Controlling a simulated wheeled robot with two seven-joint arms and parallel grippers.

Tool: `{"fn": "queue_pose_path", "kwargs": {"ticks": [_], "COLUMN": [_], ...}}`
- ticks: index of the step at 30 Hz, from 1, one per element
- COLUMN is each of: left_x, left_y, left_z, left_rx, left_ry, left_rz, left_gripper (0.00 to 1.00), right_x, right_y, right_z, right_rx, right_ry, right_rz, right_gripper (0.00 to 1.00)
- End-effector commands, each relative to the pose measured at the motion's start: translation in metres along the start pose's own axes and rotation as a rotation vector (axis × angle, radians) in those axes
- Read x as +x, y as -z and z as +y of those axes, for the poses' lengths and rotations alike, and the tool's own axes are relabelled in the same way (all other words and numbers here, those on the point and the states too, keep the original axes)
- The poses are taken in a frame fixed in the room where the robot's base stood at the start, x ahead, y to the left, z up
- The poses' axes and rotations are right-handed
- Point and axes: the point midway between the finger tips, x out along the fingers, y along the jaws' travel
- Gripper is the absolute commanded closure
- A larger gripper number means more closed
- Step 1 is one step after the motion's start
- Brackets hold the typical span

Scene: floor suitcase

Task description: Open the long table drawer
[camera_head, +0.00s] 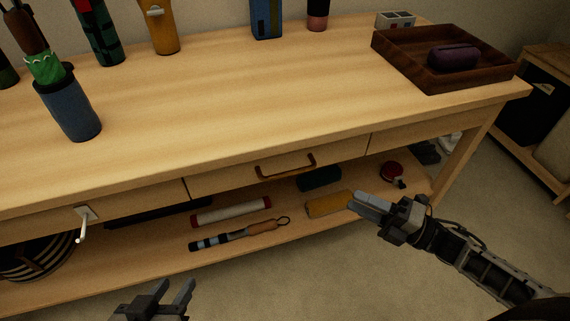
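The wooden table has a long drawer (232,180) in the middle of its front edge. The drawer front looks flush with the table. A brown bow-shaped handle (285,167) sits on it. My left gripper (168,296) is at the bottom edge of the view, below and left of the handle. Its two fingers are apart with nothing between them. My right gripper (366,204) is in front of the lower shelf, right of and below the handle, and touches no handle. Its fingers are seen side-on and look close together, so its opening is unclear.
A white lever-like handle (84,222) sticks out from the table front at left. The lower shelf (160,256) holds rolls, a tool and a striped basket (38,258). A brown tray (442,62) and a blue cup (68,104) stand on the tabletop. The floor in front is clear.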

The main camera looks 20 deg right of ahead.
Motion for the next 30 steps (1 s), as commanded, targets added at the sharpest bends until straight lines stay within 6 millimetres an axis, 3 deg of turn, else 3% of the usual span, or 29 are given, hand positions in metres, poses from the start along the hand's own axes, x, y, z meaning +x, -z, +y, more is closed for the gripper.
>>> {"fn": "queue_pose_path", "kwargs": {"ticks": [5,21,30], "left_x": [0.001,0.001,0.002], "left_y": [-0.002,-0.002,-0.003], "left_z": [0.001,0.0,0.0], "left_rx": [0.001,0.0,0.0], "left_ry": [-0.004,-0.003,-0.003], "left_rz": [0.0,0.0,-0.002], "left_gripper": [0.64,0.64,0.64], "right_x": [0.012,0.123,0.155], "right_y": [0.0,0.001,0.001], "right_z": [-0.003,-0.001,-0.002], "right_rx": [-0.011,-0.009,-0.008], "right_ry": [-0.005,-0.006,-0.003], "right_rz": [0.01,0.008,0.007], "right_gripper": [0.67,0.67,0.67]}}
